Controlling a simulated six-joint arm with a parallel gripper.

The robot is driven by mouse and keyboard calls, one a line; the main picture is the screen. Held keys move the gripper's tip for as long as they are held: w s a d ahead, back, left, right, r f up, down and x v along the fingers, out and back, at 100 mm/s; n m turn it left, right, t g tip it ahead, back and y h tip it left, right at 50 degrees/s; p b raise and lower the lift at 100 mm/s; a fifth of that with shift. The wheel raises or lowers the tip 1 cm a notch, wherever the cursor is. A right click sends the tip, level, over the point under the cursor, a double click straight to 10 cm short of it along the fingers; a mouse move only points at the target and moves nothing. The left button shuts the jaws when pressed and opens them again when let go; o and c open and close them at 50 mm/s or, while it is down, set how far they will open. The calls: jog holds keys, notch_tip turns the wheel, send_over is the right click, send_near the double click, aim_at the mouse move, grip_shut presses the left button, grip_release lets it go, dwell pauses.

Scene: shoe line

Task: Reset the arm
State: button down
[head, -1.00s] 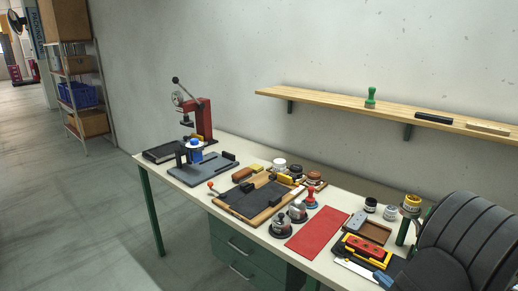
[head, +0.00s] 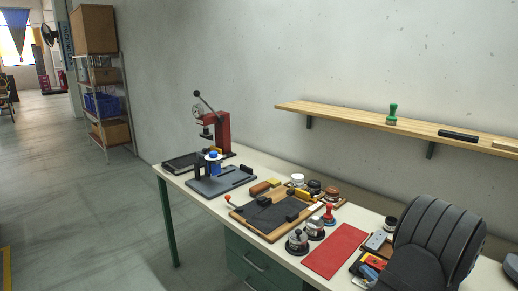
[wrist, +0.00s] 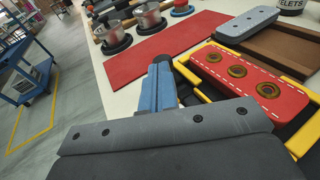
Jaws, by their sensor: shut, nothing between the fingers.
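My gripper (wrist: 158,88) shows in the wrist view as blue fingers pressed together, with nothing between them. It is above the bench near its front edge, left of the red and yellow fixture (wrist: 245,75) and near the red mat (wrist: 150,48). In the head view my dark ribbed arm covers the right end of the bench. The red mat also shows there (head: 335,250), left of the arm. The gripper's tips are hard to make out in the head view.
The bench holds a red press (head: 222,132), a grey fixture plate (head: 222,182), a wooden board with a dark pad (head: 262,216) and several small pots. A wooden shelf (head: 350,118) with a green-handled stamp (head: 392,113) runs along the wall. Open floor lies to the left.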

jog(key=shift+w+a, duration=0.1)
jog(key=shift+w, duration=0.05)
jog(key=v, duration=1.4)
jog(key=shift+s+d, duration=0.2)
jog(key=shift+d, duration=0.1)
jog(key=x, duration=1.5)
jog(key=shift+a, duration=0.25)
jog(key=s+d, duration=0.2)
jog(key=shift+s+d, duration=0.25)
jog(key=v, duration=1.4)
jog(key=shift+w, duration=0.1)
jog(key=w+a+n+g+y, duration=0.1)
jog(key=a+n, duration=0.1)
jog(key=w+a+n+g+y, duration=0.1)
jog(key=w+a+n+g, duration=0.1)
jog(key=n, duration=0.1)
jog(key=w+a+f+n+g+y, duration=0.1)
jog(key=a+n, duration=0.1)
jog(key=a, duration=0.1)
jog(key=shift+w+n+g, duration=0.25)
jog(key=shift+n+g, duration=0.05)
jog(key=shift+n, duration=0.1)
jog(key=w+a+f+n+g, duration=0.1)
jog(key=w+a+n+g, duration=0.3)
jog(key=a+n+g, duration=0.3)
jog(key=a+n, duration=0.1)
jog(key=n, duration=0.4)
jog(key=shift+a+f, duration=0.2)
jog(key=shift+a, duration=0.05)
